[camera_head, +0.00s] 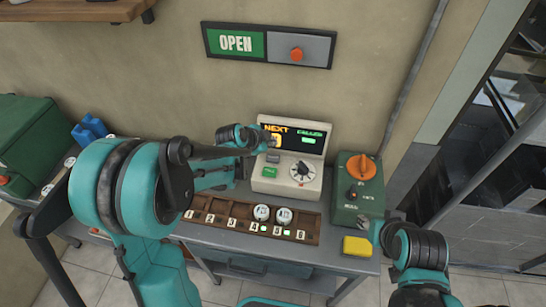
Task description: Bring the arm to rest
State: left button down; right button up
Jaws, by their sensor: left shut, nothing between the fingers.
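My left arm comes in from the left and reaches over the desk. Its gripper (268,139) is small in the picture, shut and empty, in front of the left part of the display on the beige machine (285,187). I cannot tell whether it touches the machine. My right arm stands at the lower right, with its gripper (376,232) beside the green box (345,207) and above the yellow block (357,246). Its fingers are too small and dark to read.
A brown numbered tray (225,222) on the grey desk (225,248) holds two round white pieces. An OPEN sign (237,43) with a red button (297,54) hangs on the wall. A green container (35,147) stands at left. Dark shelving (490,190) is at right.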

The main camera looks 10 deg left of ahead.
dwell(0.3)
pick_arm(q)
jog(key=shift+s+r, duration=0.3)
jog(key=s+a+r+n+y, duration=0.2)
jog(key=s+n, duration=0.5)
jog(key=s, duration=0.6)
jog(key=s+a+r+n+g+y, duration=0.1)
jog(key=s+r+n, duration=0.3)
jog(key=s, duration=1)
jog(key=a+n, duration=0.1)
jog(key=n, duration=0.1)
jog(key=shift+a+r+n+y, duration=0.15)
jog(key=shift+a+n+y, duration=0.15)
jog(key=shift+n+y, duration=0.1)
